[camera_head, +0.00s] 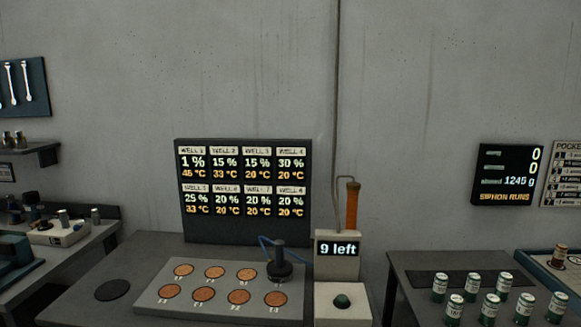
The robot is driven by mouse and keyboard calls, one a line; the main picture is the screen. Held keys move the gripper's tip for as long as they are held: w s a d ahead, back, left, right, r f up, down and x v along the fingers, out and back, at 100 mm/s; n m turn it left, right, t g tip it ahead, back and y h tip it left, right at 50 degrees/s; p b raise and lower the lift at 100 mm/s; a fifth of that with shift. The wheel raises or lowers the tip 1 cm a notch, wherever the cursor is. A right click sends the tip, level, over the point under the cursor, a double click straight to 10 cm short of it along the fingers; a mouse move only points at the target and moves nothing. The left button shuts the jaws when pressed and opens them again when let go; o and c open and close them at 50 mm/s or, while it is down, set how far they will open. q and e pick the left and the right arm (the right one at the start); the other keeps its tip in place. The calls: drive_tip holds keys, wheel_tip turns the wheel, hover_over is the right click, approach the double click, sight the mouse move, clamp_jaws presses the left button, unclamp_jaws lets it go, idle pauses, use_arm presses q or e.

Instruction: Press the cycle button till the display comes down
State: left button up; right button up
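A green domed button (342,301) sits on top of a white box (342,315) at the bottom, right of centre. Behind it stands a pale post with a small display (338,248) that reads "9 left". I cannot tell from its look whether the button is pressed. A large dark well display (244,217) stands to the left, with percent and °C values for several wells; WELL 1 shows 1 % and 45 °C. Neither of my grippers is in view.
A grey plate (160,306) holds several copper discs and a black knobbed probe (280,262) with a blue cable. Several green-and-white cans (455,309) stand on the right bench. A wall screen (507,174) reads "1245 g".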

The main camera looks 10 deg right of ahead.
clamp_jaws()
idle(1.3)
